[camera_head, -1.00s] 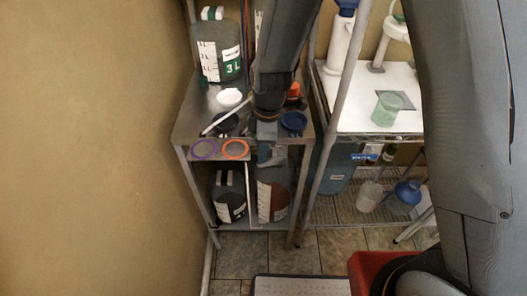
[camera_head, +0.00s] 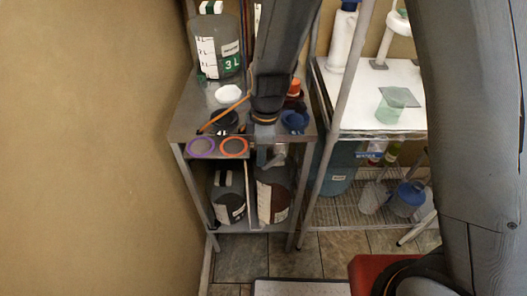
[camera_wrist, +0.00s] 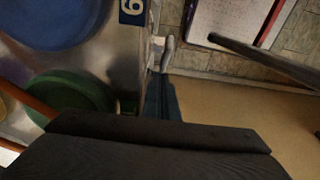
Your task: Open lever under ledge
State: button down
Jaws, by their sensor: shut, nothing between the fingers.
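My gripper (camera_head: 264,146) points down at the front edge of the steel table (camera_head: 185,125); its closed bluish fingers also show in the wrist view (camera_wrist: 163,98). A small pale grey lever (camera_wrist: 167,53) sticks out at the table edge, just beyond the fingertips in the wrist view. A pale piece that looks like the same lever (camera_head: 279,151) shows under the ledge, right beside the gripper in the head view. I cannot tell whether the fingers touch it. The lever's base is mostly hidden by the ledge and gripper.
Purple (camera_head: 201,147) and orange (camera_head: 234,147) rings lie at the table's front edge. Dark buckets (camera_head: 228,197) stand on the shelf below. A white-topped rack (camera_head: 352,113) stands to the right, its post close to my arm. Tiled floor (camera_head: 239,258) lies in front.

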jog(key=shift+f+b, duration=0.45)
jog(key=shift+r, duration=0.1)
dwell(1.4)
jog(key=shift+r+p, duration=0.6)
jog(key=shift+r, duration=0.1)
jog(key=shift+r, duration=0.1)
notch_tip(320, 180, up, 8)
jog(key=b, duration=0.1)
jog(key=shift+d+f, duration=0.2)
jog(key=shift+d, duration=0.15)
dwell(0.3)
